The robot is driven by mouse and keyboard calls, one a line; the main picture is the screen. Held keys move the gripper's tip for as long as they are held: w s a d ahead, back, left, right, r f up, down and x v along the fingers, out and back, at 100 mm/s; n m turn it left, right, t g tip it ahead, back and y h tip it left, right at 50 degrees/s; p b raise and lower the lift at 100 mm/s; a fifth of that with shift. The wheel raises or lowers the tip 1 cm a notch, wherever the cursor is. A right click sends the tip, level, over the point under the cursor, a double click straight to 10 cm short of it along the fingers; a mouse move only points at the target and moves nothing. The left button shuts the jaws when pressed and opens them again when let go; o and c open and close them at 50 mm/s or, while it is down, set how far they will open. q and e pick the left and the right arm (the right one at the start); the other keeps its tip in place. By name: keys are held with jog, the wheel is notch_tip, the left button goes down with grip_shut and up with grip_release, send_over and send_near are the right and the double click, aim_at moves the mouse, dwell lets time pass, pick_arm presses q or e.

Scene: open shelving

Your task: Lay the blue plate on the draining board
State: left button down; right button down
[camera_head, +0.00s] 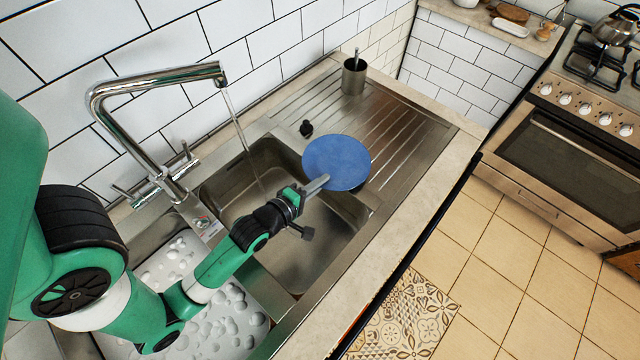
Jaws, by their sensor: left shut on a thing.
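A round blue plate (337,161) is in my left gripper (316,185), which is shut on the plate's near edge. In the head view the plate overlaps the far end of the sink basin (330,230) and the near end of the draining board (405,128). I cannot tell its height above them. The draining board is ridged steel, and most of it is bare. My left arm reaches in from the left, across the sink. My right gripper is not in view.
A steel cup (354,76) with a utensil stands at the draining board's far corner. A small black plug (306,128) is near the basin. Water runs from the tap (150,90). The left basin holds suds (215,320). A stove (570,130) stands at right.

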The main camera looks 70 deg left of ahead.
pick_arm(q)
jog(key=shift+f, duration=0.35)
jog(key=c, duration=1)
grip_release()
jog(key=shift+r, duration=0.1)
jog(key=shift+r, duration=0.4)
jog(key=p+v, duration=0.1)
jog(key=v, duration=1.1)
jog(key=shift+f, duration=0.1)
jog(key=shift+w, duration=0.1)
